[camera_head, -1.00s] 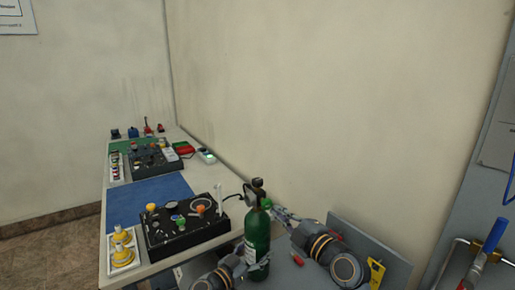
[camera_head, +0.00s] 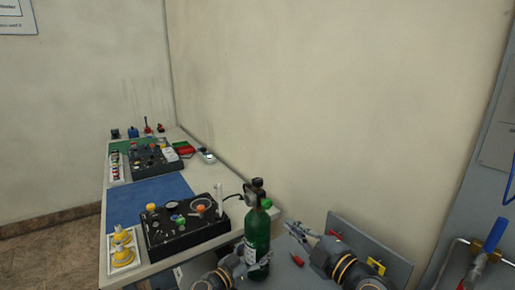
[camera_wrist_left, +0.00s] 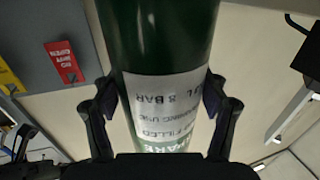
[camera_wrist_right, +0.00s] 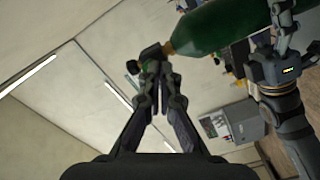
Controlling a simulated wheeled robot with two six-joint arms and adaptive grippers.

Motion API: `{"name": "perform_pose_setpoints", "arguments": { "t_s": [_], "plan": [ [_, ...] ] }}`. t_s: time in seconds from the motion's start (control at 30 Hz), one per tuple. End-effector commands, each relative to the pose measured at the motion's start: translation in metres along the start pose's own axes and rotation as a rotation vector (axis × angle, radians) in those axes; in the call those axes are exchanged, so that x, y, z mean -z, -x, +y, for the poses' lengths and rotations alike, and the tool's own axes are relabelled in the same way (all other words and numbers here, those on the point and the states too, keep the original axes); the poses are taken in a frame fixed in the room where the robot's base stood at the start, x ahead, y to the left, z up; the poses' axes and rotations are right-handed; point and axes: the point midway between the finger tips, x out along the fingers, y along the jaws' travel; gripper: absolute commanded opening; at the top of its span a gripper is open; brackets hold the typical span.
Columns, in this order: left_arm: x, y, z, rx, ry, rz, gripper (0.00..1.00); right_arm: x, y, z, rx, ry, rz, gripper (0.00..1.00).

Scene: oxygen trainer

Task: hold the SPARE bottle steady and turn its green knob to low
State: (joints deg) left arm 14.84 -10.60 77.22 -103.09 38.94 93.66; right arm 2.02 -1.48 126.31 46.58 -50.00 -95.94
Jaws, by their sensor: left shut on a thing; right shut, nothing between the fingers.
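The green SPARE bottle (camera_head: 257,228) stands upright at the near right end of the bench, with a dark valve head and gauge on top. Its green knob (camera_head: 266,203) shows on the right of the valve; its setting is too small to read. My left gripper (camera_head: 252,264) is shut around the bottle's body; the left wrist view shows both fingers (camera_wrist_left: 168,98) on either side of its white label (camera_wrist_left: 165,105). My right gripper (camera_head: 305,232) is shut and empty, to the right of the knob and apart from it. In the right wrist view its fingertips (camera_wrist_right: 160,70) overlap the valve area.
A black panel (camera_head: 185,238) with coloured knobs is left of the bottle, beside a white tray (camera_head: 122,262) of yellow parts. A grey board (camera_head: 375,248) with red and yellow tags stands behind my right arm. The wall is close behind the bench.

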Motion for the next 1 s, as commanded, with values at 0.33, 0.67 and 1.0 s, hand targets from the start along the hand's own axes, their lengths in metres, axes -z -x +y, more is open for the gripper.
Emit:
{"name": "perform_pose_setpoints", "arguments": {
  "t_s": [0.33,0.67,1.0],
  "plan": [
    [0.000,0.000,0.000,0.001,0.000,0.001,0.11,0.006,0.010,0.026,0.001,0.002,0.000,0.00],
    [0.001,0.000,0.000,0.000,-0.001,0.001,0.11,0.007,-0.015,0.027,-0.003,-0.005,0.003,0.00],
    [0.001,0.000,0.000,0.001,-0.001,0.001,0.11,0.006,-0.056,0.026,0.000,-0.001,0.001,0.00]
  ]
}}
